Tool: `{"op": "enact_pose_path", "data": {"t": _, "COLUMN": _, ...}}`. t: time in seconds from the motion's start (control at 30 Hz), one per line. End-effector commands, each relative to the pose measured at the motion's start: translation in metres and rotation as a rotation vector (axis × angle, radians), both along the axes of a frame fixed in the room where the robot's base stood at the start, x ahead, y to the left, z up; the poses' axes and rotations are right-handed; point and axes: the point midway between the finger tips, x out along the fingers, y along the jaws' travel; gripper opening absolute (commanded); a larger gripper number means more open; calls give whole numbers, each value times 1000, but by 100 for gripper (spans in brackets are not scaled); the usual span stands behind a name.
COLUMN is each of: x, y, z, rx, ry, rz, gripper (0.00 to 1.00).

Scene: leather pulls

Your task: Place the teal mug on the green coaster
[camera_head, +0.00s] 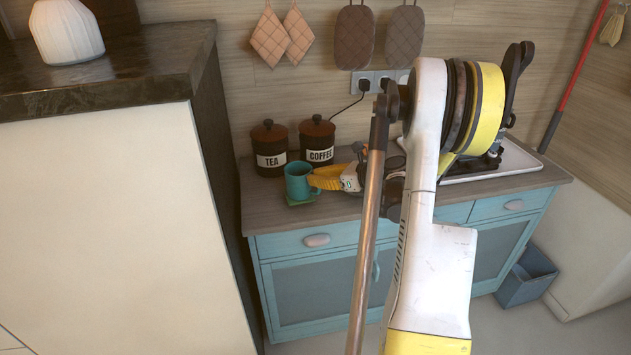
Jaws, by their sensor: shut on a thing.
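The teal mug (296,184) is upright at the front left of the counter. The green coaster (303,202) shows just under the mug's base, mostly covered by it. I cannot tell whether the base touches the coaster or hangs slightly above it. My gripper (314,179), with yellow fingers, reaches in from the right and is shut on the mug at its right side, where the handle would be. The fingers hide the handle.
The tea canister (269,146) and coffee canister (318,142) stand behind the mug, close to it. A tall cabinet (110,200) borders the counter (262,215) on the left. A blue bin (527,277) stands on the floor.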

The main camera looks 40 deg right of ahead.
Motion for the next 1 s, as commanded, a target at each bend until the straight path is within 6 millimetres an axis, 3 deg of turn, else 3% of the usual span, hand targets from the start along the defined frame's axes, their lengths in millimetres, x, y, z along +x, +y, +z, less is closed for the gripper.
{"op": "enact_pose_path", "data": {"t": 0.27, "x": 0, "y": 0, "z": -2, "rx": 0, "ry": 0, "rz": 0, "gripper": 0}}
{"op": "enact_pose_path", "data": {"t": 0.33, "x": 0, "y": 0, "z": -1, "rx": 0, "ry": 0, "rz": 0, "gripper": 24}}
{"op": "enact_pose_path", "data": {"t": 0.37, "x": 0, "y": 0, "z": -1, "rx": 0, "ry": 0, "rz": 0, "gripper": 27}}
{"op": "enact_pose_path", "data": {"t": 0.73, "x": -1, "y": 0, "z": 4, "rx": 0, "ry": 0, "rz": 0, "gripper": 27}}
{"op": "enact_pose_path", "data": {"t": 1.0, "x": -49, "y": -16, "z": 25, "rx": 0, "ry": 1, "rz": -4, "gripper": 27}}
